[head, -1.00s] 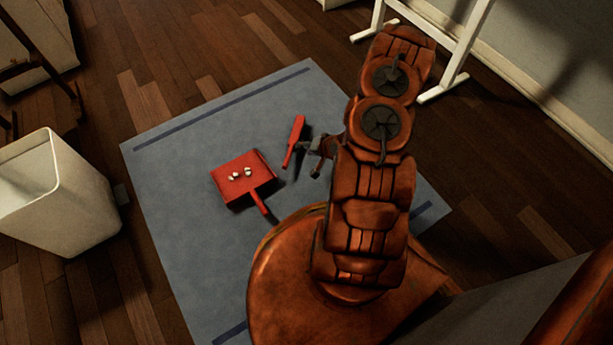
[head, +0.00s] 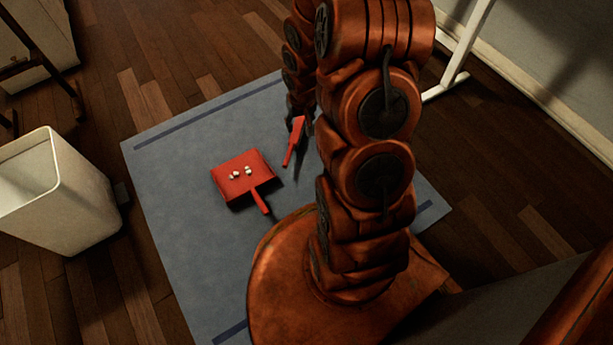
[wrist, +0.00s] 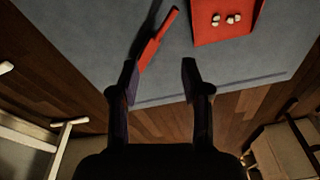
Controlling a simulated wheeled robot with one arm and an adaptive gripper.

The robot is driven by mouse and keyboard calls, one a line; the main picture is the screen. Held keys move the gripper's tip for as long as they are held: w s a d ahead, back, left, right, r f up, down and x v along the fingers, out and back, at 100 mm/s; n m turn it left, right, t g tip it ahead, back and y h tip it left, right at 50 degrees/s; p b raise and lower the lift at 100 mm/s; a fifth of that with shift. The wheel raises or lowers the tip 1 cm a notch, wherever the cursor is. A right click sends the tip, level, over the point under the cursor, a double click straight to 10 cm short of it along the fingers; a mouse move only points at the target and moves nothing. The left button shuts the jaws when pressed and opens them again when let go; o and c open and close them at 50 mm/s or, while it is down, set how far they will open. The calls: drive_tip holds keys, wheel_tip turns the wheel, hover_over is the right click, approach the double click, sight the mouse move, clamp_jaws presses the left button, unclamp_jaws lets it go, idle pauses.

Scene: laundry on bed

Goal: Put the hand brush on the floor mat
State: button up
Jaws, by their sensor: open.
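The hand brush (head: 294,143), with a red handle and dark bristles, appears to lie on the blue-grey floor mat (head: 175,165), right of the dustpan. In the wrist view, the brush (wrist: 153,44) runs diagonally on the mat (wrist: 95,35), its lower end beside or partly behind my left finger. My gripper (wrist: 158,70) is open, with nothing held between its fingertips. In the head view it is near the brush's far end, mostly hidden or dark below my arm.
A red dustpan (head: 246,175) with several small pale pieces lies on the mat. A white bin (head: 80,205) stands on the wooden floor at the left. White rack legs (head: 465,50) stand at upper right. The mat's left part is clear.

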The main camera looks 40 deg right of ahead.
drive_tip(key=s+a+r+n+g, duration=0.2)
drive_tip(key=s+a+r, duration=0.6)
drive_tip(key=s+r, duration=0.3)
drive_tip(key=s+a+r+n+g, duration=0.2)
drive_tip(key=s+a+r, duration=0.7)
drive_tip(key=s, duration=0.5)
wheel_tip(320, 180, up, 2)
drive_tip(key=shift+s+r+g, duration=0.1)
drive_tip(key=shift+s+g, duration=0.1)
drive_tip(key=shift+g, duration=0.4)
drive_tip(key=s+d+r+h+p, duration=0.1)
drive_tip(key=d+r+p, duration=0.1)
drive_tip(key=r+p, duration=0.7)
drive_tip(key=s+d+r+p, duration=0.1)
drive_tip(key=d+r+p, duration=0.1)
drive_tip(key=r+p, duration=0.75)
drive_tip(key=w+a+r+p, duration=0.1)
drive_tip(key=a+r+p, duration=0.1)
drive_tip(key=r+p, duration=0.8)
drive_tip(key=w+a+r+t+y+p, duration=0.1)
drive_tip(key=r+p, duration=1)
drive_tip(key=r, duration=0.2)
drive_tip(key=shift+a+t, duration=0.3)
drive_tip(key=shift+a, duration=0.05)
drive_tip(key=shift+w, duration=0.1)
drive_tip(key=shift+c, duration=0.5)
drive_tip(key=shift+d, duration=0.1)
